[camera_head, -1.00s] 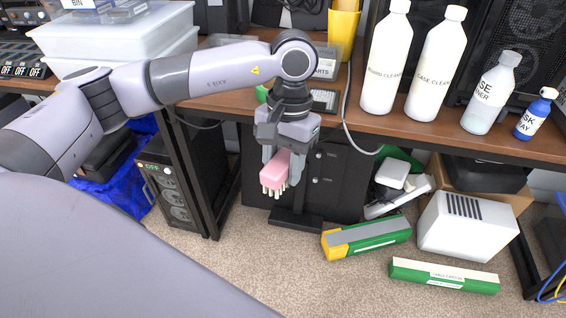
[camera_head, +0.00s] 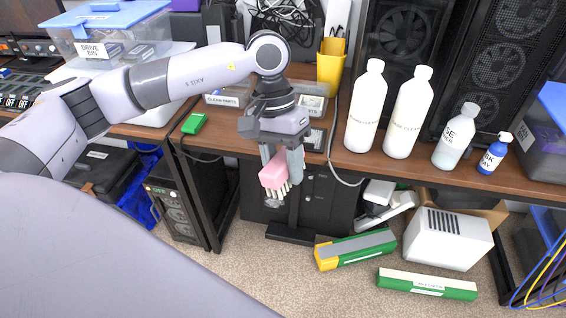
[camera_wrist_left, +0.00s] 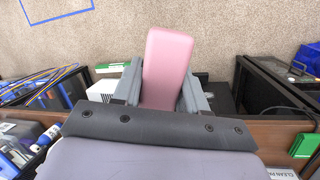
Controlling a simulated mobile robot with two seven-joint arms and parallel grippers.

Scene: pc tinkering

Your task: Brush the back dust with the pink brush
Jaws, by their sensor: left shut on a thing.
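The pink brush (camera_head: 273,180) is held in my left gripper (camera_head: 282,168), with its pale bristles pointing down in the head view. The gripper is shut on the brush, in front of the workbench edge and above the floor. In the left wrist view the pink brush (camera_wrist_left: 167,65) stands out between the two grey fingers. I cannot make out any dust in either view. My right gripper is not in view.
The wooden workbench (camera_head: 345,158) holds white bottles (camera_head: 367,105), a blue spray bottle (camera_head: 494,154), a yellow holder (camera_head: 331,68) and black PC cases (camera_head: 497,60). Below are a black PC tower (camera_head: 180,210), green boxes (camera_head: 356,249) and a white box (camera_head: 447,238).

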